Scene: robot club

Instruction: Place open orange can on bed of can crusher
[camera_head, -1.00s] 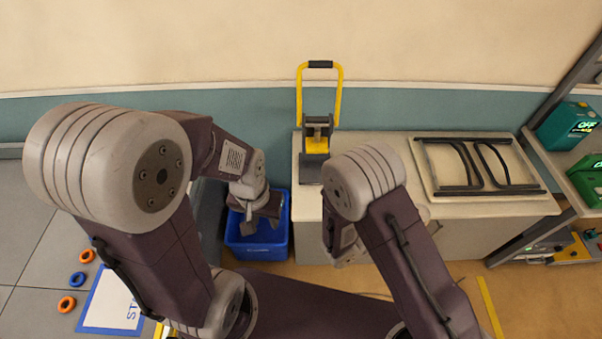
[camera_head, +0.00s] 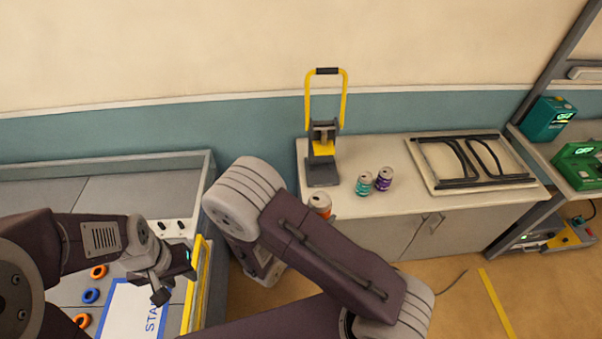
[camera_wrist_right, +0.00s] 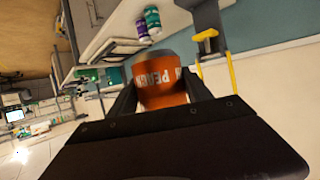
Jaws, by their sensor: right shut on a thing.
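The orange can (camera_head: 320,205) shows past my right arm near the counter's front left edge, with a pale top. In the right wrist view the orange can (camera_wrist_right: 162,82) sits between the fingers of my right gripper (camera_wrist_right: 160,92), which is shut on it. Those fingers are hidden in the head view. The can crusher (camera_head: 324,148) stands at the counter's left end, yellow handle up. Its dark grey bed (camera_head: 322,174) is empty, just behind the can. The crusher also shows in the right wrist view (camera_wrist_right: 208,42). My left gripper (camera_head: 174,278) is open and empty at lower left.
A teal can (camera_head: 364,184) and a purple can (camera_head: 384,179) stand right of the crusher on the counter (camera_head: 400,205). A panel with black bars (camera_head: 470,162) lies farther right. Orange and blue rings and a white sheet (camera_head: 130,308) lie at lower left.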

